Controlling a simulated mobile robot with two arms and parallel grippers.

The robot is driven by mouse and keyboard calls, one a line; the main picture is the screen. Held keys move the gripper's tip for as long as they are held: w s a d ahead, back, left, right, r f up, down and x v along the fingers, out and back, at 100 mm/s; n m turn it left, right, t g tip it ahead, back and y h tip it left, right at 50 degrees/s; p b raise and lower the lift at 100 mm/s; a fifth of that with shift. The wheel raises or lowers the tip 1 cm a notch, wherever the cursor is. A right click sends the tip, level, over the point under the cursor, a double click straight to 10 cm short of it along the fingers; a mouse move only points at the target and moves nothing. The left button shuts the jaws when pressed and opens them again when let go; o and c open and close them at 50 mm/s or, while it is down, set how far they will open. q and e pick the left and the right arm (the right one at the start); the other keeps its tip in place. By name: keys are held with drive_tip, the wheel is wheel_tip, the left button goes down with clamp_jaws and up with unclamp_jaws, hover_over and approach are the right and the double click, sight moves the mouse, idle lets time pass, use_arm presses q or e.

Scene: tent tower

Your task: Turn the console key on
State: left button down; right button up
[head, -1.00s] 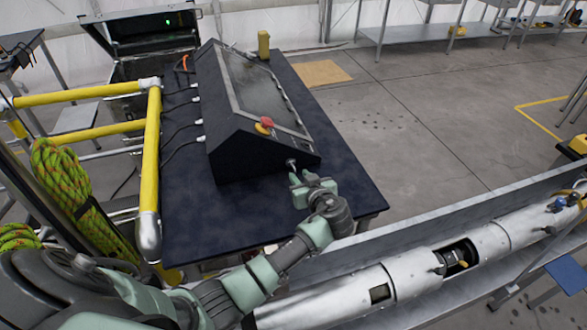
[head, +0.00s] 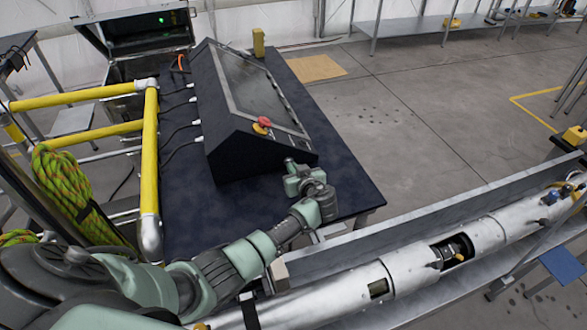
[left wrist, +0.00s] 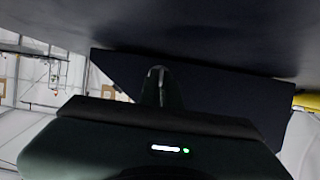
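I cannot make out the key there; the gripper covers that spot. In the left wrist view, the narrow finger shape (left wrist: 158,88) points at a dark surface, with a small pale thing at its tip. Whether the fingers are open or shut is unclear. My right gripper is not in view.
The dark table (head: 345,180) has bare room right of the console. A yellow rail (head: 151,165) stands left, with a coiled green rope (head: 60,180). A long silver cylinder (head: 410,265) lies in front. A small yellow object (head: 259,42) stands behind the console.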

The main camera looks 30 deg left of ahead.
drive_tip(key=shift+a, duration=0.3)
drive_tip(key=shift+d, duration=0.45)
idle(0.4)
use_arm(q)
drive_tip(key=shift+f, duration=0.1)
drive_tip(key=m+b, duration=0.1)
drive_tip(key=b, duration=0.1)
drive_tip(key=m+g+y+b, duration=0.1)
drive_tip(key=b, duration=0.1)
drive_tip(key=shift+w+d+f, duration=0.1)
drive_tip(key=shift+f, duration=0.1)
drive_tip(key=m+y+b, duration=0.1)
drive_tip(key=b, duration=0.1)
drive_tip(key=shift+w+d+m+g+b, duration=0.1)
drive_tip(key=shift+m+g+b, duration=0.25)
drive_tip(key=shift+m+g, duration=0.05)
drive_tip(key=shift+r+m+y+b, duration=0.15)
drive_tip(key=shift+m+y+b, duration=0.25)
drive_tip(key=shift+b, duration=0.15)
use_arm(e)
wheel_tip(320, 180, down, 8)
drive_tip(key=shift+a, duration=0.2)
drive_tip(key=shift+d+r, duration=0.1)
